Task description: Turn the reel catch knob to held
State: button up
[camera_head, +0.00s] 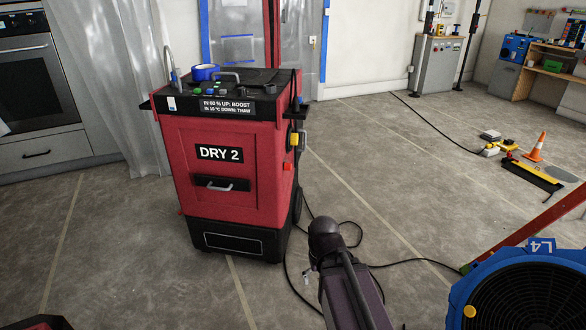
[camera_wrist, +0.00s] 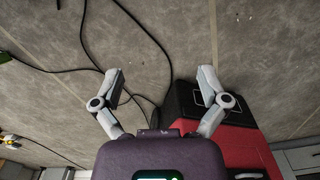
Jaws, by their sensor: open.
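The red and black dryer (camera_head: 200,170) labelled DRY 2 stands left of centre in the head view. Its right side carries small fittings, including a yellow piece (camera_head: 294,139) and a red piece (camera_head: 287,166). I cannot tell which fitting is the reel catch knob, or its setting. My gripper (camera_wrist: 160,74) is open and empty in the wrist view, its fingers spread wide above the floor. The black and red body of the dryer (camera_wrist: 240,142) shows beside and beyond the right finger. In the head view my arm is low, right of the dryer, and mostly hides the gripper.
Black cables (camera_head: 350,235) lie on the floor right of the dryer and also cross the wrist view (camera_wrist: 140,30). A blue fan (camera_head: 530,285) labelled L4 stands at the lower right. An orange cone (camera_head: 535,148) stands farther back. The middle floor is largely clear.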

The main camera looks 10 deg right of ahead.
notch_tip(320, 180, up, 3)
jog(key=p, duration=0.3)
jog(key=shift+r, duration=0.1)
jog(key=shift+s, duration=0.1)
jog(key=shift+c, duration=1.3)
jog(key=shift+s, duration=0.15)
